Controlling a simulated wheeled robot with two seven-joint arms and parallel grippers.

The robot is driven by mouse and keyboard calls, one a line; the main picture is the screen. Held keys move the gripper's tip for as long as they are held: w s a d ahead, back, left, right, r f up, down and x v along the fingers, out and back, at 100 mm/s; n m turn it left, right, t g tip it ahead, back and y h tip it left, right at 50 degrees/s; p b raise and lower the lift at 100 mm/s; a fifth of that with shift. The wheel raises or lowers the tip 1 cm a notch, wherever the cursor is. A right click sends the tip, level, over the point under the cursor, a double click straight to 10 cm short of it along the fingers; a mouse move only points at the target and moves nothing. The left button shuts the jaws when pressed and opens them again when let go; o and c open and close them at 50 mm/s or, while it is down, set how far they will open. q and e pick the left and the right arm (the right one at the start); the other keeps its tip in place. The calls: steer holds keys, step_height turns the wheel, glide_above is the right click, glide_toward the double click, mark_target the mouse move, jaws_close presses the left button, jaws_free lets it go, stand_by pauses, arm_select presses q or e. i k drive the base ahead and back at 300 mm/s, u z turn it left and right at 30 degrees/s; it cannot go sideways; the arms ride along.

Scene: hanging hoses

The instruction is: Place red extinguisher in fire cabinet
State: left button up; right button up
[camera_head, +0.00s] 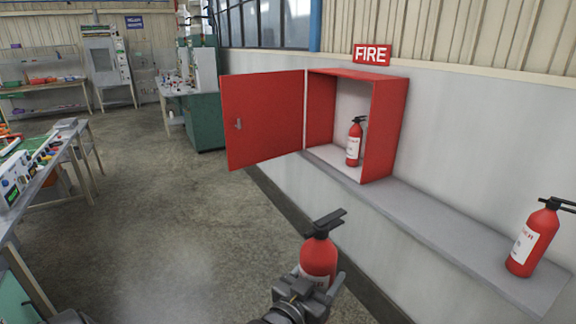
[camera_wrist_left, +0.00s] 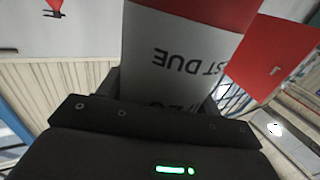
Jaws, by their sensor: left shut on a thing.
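The red fire cabinet (camera_head: 393,126) is mounted on the wall with its door (camera_head: 262,118) swung open to the left. One red extinguisher (camera_head: 353,144) stands upright inside it. My left gripper (camera_head: 308,290) is shut on another red extinguisher (camera_head: 319,256), held roughly upright in front of the ledge, below and nearer than the cabinet. Its lower part is hidden by the gripper. In the left wrist view the held extinguisher's pale label (camera_wrist_left: 180,62) fills the middle, and the red door (camera_wrist_left: 268,48) shows behind. My right gripper is not in view.
A third red extinguisher (camera_head: 535,238) stands on the grey ledge (camera_head: 440,226) at the right. The ledge between it and the cabinet is clear. A FIRE sign (camera_head: 372,54) hangs above. A workbench (camera_head: 62,150) stands at the left; the floor between is open.

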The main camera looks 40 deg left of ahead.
mark_target(337, 158)
steer(key=u, duration=0.1)
steer(key=k, duration=0.25)
steer(key=u, duration=0.85)
steer(key=i, duration=2.2)
steer(key=z, duration=1.1)
steer(key=i, duration=0.9)
steer(key=z, duration=0.15)
